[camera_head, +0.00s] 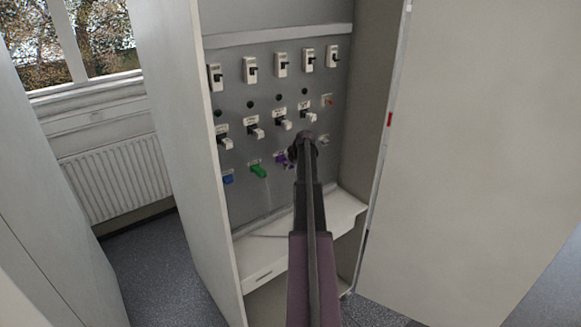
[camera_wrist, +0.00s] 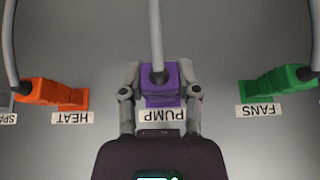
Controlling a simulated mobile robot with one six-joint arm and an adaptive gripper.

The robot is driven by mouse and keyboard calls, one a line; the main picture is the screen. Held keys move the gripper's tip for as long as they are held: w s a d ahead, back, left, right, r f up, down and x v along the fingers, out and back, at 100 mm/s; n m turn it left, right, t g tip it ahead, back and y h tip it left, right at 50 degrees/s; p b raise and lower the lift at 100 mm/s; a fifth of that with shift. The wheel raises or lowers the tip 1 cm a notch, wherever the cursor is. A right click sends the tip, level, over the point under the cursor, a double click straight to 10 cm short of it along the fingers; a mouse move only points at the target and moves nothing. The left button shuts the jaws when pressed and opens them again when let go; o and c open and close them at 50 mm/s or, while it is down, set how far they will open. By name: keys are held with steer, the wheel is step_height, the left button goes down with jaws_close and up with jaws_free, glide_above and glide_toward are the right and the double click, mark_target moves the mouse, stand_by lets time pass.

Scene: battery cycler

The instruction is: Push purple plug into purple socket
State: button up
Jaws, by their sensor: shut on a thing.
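The purple plug (camera_wrist: 158,76) is between the two fingers of my gripper (camera_wrist: 160,92) in the wrist view, just above the PUMP label (camera_wrist: 162,114). A grey cable runs from the plug. My gripper is shut on the plug. A purple edge (camera_wrist: 161,102) below the plug may be the purple socket; the rest of it is hidden by the plug. In the head view purple parts (camera_head: 282,160) show on the panel left of my gripper (camera_head: 301,147). I cannot tell how deep the plug sits in the socket.
In the wrist view an orange plug (camera_wrist: 48,92) by HEAT is left and a green plug (camera_wrist: 278,82) by FANS is right, both with cables. In the head view a blue connector (camera_head: 228,177) is further left, with switches above and a shelf (camera_head: 345,208) below.

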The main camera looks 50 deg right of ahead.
steer(key=shift+w+d, duration=0.15)
steer(key=shift+w, duration=0.55)
stand_by(0.5)
steer(key=o, duration=0.9)
steer(key=shift+o, duration=0.2)
steer(key=shift+s, duration=0.15)
steer(key=s+a, duration=0.2)
steer(key=s, duration=0.7)
steer(key=w+a, duration=0.5)
steer(key=a, duration=0.7)
steer(key=w+a, duration=0.5)
steer(key=a, duration=0.7)
steer(key=shift+a, duration=0.25)
steer(key=shift+f, duration=0.1)
